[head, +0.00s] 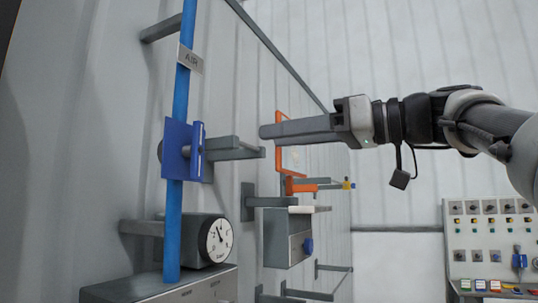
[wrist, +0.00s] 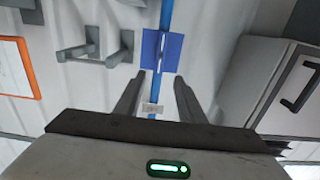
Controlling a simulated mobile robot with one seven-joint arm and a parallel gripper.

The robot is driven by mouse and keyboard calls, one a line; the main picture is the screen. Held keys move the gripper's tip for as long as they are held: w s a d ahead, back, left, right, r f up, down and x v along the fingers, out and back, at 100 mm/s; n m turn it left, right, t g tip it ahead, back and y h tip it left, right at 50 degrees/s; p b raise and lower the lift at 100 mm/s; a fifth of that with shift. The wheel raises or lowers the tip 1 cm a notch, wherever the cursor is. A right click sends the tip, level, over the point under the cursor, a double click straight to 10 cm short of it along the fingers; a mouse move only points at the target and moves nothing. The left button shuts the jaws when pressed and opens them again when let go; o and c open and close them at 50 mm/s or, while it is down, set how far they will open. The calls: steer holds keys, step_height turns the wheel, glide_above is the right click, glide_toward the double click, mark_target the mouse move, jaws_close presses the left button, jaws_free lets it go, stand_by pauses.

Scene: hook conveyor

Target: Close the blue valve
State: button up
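The blue valve (head: 176,150) is a blue plate on the upright blue pipe (head: 173,225), with a narrow blue handle (head: 197,150) standing out from it. The handle runs along the pipe. In the wrist view the blue valve (wrist: 149,48) is ahead of the fingers, and its handle (wrist: 163,50) shows as a light-edged bar along the pipe. My gripper (head: 264,131) points left toward the valve, apart from it. The wrist view shows my gripper (wrist: 157,84) with its two fingers spread and nothing between them. An AIR label (head: 190,59) is on the pipe above the valve.
Grey wall brackets (head: 235,148) stick out beside the valve. A round gauge (head: 218,240) sits below, next to the pipe. An orange frame (wrist: 20,68) and a grey cabinet (wrist: 250,75) flank the pipe in the wrist view. A control panel (head: 485,240) stands at right.

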mark_target(201, 144)
steer(key=p+x, duration=0.3)
steer(key=x, duration=1.2)
steer(key=shift+a+r, duration=0.2)
steer(key=shift+a, duration=0.15)
steer(key=shift+p+x, duration=0.35)
steer(key=shift+x, duration=0.45)
steer(key=shift+f, duration=0.1)
steer(key=shift+c, duration=0.2)
steer(key=shift+w, duration=0.1)
jaws_close()
